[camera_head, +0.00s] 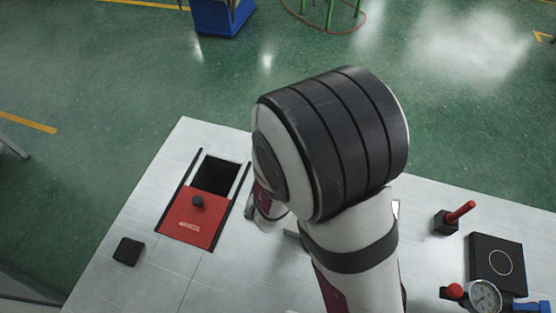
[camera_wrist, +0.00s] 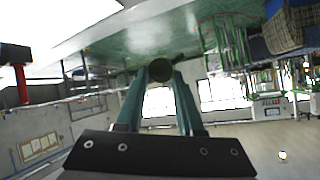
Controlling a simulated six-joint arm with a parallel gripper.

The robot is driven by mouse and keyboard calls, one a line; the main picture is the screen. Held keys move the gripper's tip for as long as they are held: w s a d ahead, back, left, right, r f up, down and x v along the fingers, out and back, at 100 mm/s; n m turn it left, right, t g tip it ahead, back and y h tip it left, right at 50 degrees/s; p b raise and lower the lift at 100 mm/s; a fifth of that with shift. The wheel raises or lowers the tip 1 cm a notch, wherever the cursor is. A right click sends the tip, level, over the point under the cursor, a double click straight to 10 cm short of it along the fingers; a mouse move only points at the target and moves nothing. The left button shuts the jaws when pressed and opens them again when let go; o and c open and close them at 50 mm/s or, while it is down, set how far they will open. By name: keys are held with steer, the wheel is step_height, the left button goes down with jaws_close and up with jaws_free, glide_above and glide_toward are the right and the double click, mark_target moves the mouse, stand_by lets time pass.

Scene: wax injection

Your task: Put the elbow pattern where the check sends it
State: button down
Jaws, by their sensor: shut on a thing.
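My gripper (camera_wrist: 160,80) shows in the wrist view, its two teal fingers closed on a dark green round-ended piece, which looks like the elbow pattern (camera_wrist: 159,65). The piece sits at the fingertips, and a darker part reaches out to the right. Its full shape cannot be made out. In the head view my own arm hides the gripper and the piece. A red sliding cover (camera_head: 190,219) with a black knob lies on the white table, with a dark rectangular opening (camera_head: 217,176) uncovered behind it.
A small black square pad (camera_head: 128,251) lies left of the cover. At the right are a red-handled lever (camera_head: 459,213), a black plate with a white circle (camera_head: 496,262) and a round gauge (camera_head: 484,296). A blue bin (camera_head: 222,17) stands on the green floor beyond the table.

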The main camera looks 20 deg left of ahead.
steer(key=shift+y, duration=0.3)
steer(key=a+f, duration=0.2)
steer(key=a, duration=0.1)
steer(key=a+f, duration=0.2)
steer(key=a, duration=0.2)
steer(key=s+a+f, duration=0.1)
steer(key=a+f, duration=0.2)
steer(key=a, duration=0.1)
steer(key=shift+a+f, duration=0.1)
steer(key=shift+a, duration=0.15)
steer(key=shift+f, duration=1.85)
steer(key=c, duration=0.5)
jaws_free()
steer(key=shift+f, duration=0.15)
